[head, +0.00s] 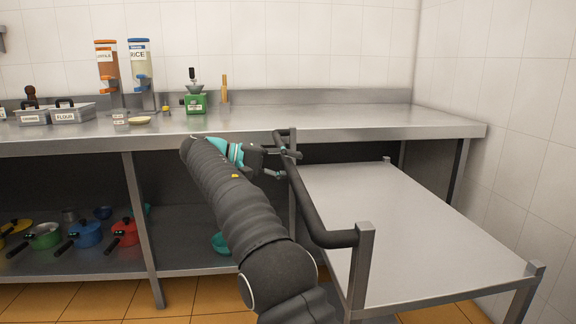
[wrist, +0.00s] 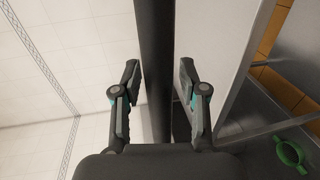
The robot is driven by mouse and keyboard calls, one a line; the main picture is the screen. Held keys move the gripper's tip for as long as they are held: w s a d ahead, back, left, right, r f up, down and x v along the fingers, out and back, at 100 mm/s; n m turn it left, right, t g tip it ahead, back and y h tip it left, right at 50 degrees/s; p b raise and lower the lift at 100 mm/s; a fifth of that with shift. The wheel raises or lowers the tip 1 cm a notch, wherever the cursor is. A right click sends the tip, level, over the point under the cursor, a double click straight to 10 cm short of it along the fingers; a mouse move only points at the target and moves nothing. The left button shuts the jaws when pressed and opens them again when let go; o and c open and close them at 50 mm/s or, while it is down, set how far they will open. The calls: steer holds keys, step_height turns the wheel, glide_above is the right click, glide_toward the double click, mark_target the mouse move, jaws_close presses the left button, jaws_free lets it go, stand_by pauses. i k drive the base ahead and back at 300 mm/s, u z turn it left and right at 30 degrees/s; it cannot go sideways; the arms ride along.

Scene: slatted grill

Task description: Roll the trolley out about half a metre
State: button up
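The trolley (head: 410,235) is a steel cart with a flat, empty top and corner posts. It stands at the right, its far end partly beneath the counter. Its dark handle bar (head: 312,212) runs along its left side; the bar also crosses the wrist view from top to bottom (wrist: 155,60). My gripper (head: 283,164) is at the far part of the bar. Its fingers (wrist: 160,82) are spread, one on each side of the bar, with a narrow gap at the right finger; contact at the left finger is hard to tell.
The steel counter (head: 340,122) runs along the back wall, with dispensers, labelled boxes and a green grinder (head: 195,102) on it. Pots (head: 87,233) sit on the lower shelf at left. A tiled wall (head: 520,150) stands close on the right. Orange floor tiles (head: 195,299) show in front.

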mark_target(388, 245)
steer(key=k, duration=1)
